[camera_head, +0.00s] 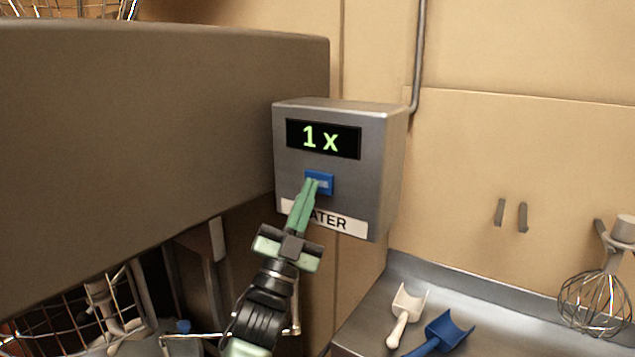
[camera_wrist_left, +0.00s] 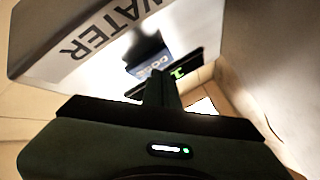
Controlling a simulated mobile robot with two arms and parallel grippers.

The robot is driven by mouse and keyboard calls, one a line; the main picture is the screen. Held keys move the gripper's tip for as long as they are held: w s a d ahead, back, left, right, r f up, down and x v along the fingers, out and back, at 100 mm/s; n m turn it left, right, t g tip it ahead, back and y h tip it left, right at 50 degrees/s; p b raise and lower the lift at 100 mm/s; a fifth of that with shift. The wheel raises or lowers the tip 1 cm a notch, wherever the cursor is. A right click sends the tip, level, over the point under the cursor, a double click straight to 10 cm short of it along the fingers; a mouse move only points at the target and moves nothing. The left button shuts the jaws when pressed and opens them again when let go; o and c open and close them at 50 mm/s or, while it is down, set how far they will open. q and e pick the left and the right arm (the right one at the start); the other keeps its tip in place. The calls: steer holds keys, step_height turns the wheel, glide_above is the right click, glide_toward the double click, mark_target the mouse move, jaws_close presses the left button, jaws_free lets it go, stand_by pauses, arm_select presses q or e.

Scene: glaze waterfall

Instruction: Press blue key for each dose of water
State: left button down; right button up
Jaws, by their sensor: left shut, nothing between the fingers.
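A grey water dispenser box (camera_head: 385,160) is mounted on the wall, with a label reading partly "ATER" in the head view and "WATER" in the left wrist view (camera_wrist_left: 105,30). Its black display (camera_head: 323,139) reads "1 x" in green. Below the display is the blue key (camera_head: 325,183), which also shows in the left wrist view (camera_wrist_left: 148,62). My left gripper (camera_head: 312,184) is shut and empty, its fingertips at the blue key, overlapping its lower left part. Whether they touch or press it I cannot tell. My right gripper is not in view.
A large brown-grey panel (camera_head: 150,120) fills the left, close beside the box. A white scoop (camera_head: 407,308) and a blue scoop (camera_head: 445,332) lie on the metal counter (camera_head: 490,300) at lower right. A whisk (camera_head: 597,300) hangs at far right. A wire rack (camera_head: 60,325) is at lower left.

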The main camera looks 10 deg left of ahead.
arm_select(q)
steer(key=shift+s+a, duration=0.15)
steer(key=shift+s, duration=0.35)
steer(key=shift+s+a+p, duration=0.2)
steer(key=shift+s+a, duration=0.1)
steer(key=shift+s, duration=0.45)
steer(key=shift+s+a+p, duration=0.25)
steer(key=shift+s, duration=0.55)
steer(key=shift+s+a+p, duration=0.2)
steer(key=shift+s+a, duration=0.1)
steer(key=shift+s, duration=0.45)
stand_by(2.7)
